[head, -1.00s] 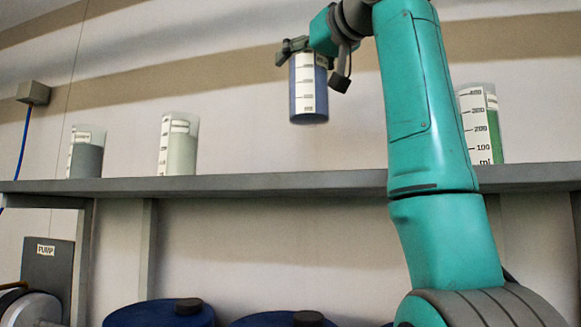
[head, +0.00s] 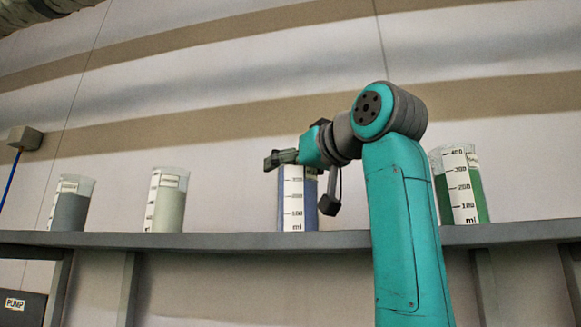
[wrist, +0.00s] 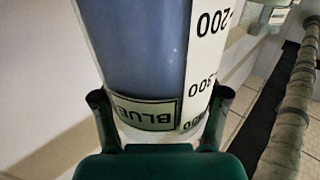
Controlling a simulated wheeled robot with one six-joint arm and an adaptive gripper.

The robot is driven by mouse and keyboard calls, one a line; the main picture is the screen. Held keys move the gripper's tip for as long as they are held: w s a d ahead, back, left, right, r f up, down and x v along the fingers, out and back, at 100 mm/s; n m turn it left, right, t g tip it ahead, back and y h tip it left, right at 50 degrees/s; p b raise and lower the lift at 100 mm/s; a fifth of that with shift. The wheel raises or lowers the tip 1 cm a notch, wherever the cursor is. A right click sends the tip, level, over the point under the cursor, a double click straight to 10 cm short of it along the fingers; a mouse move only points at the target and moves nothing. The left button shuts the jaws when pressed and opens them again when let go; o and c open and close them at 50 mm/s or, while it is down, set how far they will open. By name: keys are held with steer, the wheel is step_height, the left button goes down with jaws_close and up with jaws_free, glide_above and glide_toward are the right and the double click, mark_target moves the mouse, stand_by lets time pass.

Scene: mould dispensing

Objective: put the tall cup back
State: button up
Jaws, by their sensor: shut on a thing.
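The tall cup (head: 298,205) is a clear graduated cylinder with blue content. It stands upright at the shelf (head: 220,241), between the pale cup and my arm; whether its base rests on the shelf or hovers just over it I cannot tell. My gripper (head: 290,160) is shut on the cup near its rim. In the wrist view the cup (wrist: 145,50) fills the middle, with a label reading BLUE and a white scale strip. My gripper's fingers (wrist: 162,110) press on both sides of its upper end.
A grey cup (head: 70,208) and a pale cup (head: 166,205) stand to the left on the shelf. A green cup (head: 462,195) stands to the right, past my arm. Bare shelf lies between the pale cup and the blue one. The wall is behind.

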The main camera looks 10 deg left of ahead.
steer(key=o, duration=1.8)
steer(key=shift+d+r, duration=0.1)
steer(key=v, duration=1.2)
